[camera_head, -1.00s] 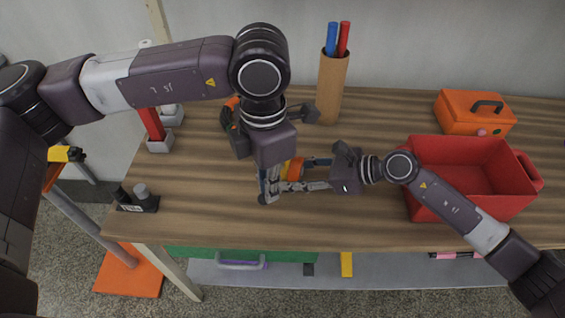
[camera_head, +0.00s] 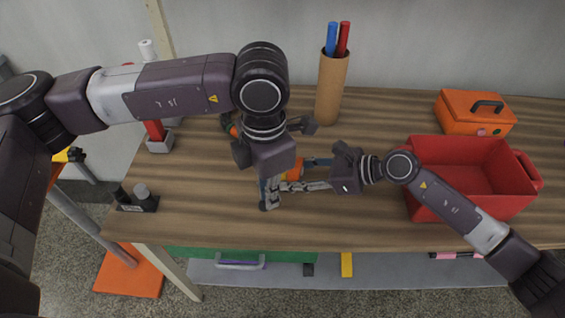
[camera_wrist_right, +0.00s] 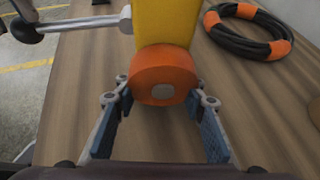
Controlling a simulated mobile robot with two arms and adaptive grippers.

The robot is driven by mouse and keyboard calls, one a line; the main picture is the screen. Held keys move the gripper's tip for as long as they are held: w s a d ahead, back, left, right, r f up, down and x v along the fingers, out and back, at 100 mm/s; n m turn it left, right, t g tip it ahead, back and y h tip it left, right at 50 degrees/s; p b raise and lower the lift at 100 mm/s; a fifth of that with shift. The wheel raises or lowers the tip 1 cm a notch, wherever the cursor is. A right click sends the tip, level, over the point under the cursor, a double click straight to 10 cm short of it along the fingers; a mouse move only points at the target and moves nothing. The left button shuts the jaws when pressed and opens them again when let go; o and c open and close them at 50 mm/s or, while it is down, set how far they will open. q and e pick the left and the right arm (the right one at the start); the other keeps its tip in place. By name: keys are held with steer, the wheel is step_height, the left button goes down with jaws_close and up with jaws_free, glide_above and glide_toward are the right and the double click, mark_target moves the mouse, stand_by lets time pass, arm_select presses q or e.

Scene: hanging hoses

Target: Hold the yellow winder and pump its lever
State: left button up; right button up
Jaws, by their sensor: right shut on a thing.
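The yellow winder (camera_wrist_right: 165,22) with its round orange end (camera_wrist_right: 157,75) stands between the two fingers of my right gripper (camera_wrist_right: 160,105) in the right wrist view. My right gripper is shut on it. In the head view only the winder's orange part (camera_head: 293,168) shows between my right gripper's fingers (camera_head: 300,174). The lever, a grey rod with a black knob (camera_wrist_right: 25,30), sticks out to the left in the wrist view. My left gripper (camera_head: 268,193) points down beside the winder; its wrist hides much of the winder, and its opening is unclear.
A red crate (camera_head: 424,206) and an orange toolbox (camera_head: 470,112) stand on the right of the wooden table (camera_head: 350,230). A cardboard tube (camera_head: 330,95) with two markers stands behind. A black hose ring with orange bands (camera_wrist_right: 250,28) lies behind the winder.

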arm_select(q)
steer(key=shift+r, duration=2.1)
steer(key=shift+w+d+r, duration=0.1)
steer(key=shift+w+r, duration=0.15)
steer(key=shift+r, duration=0.35)
steer(key=shift+w+a+r, duration=0.1)
steer(key=shift+w+r, duration=0.1)
steer(key=shift+r, duration=0.4)
steer(key=shift+w+d+r, duration=0.1)
steer(key=shift+w+r, duration=0.15)
steer(key=shift+r, duration=0.35)
step_height(320, 180, up, 5)
arm_select(e)
steer(key=o, duration=0.9)
steer(key=shift+o, duration=0.2)
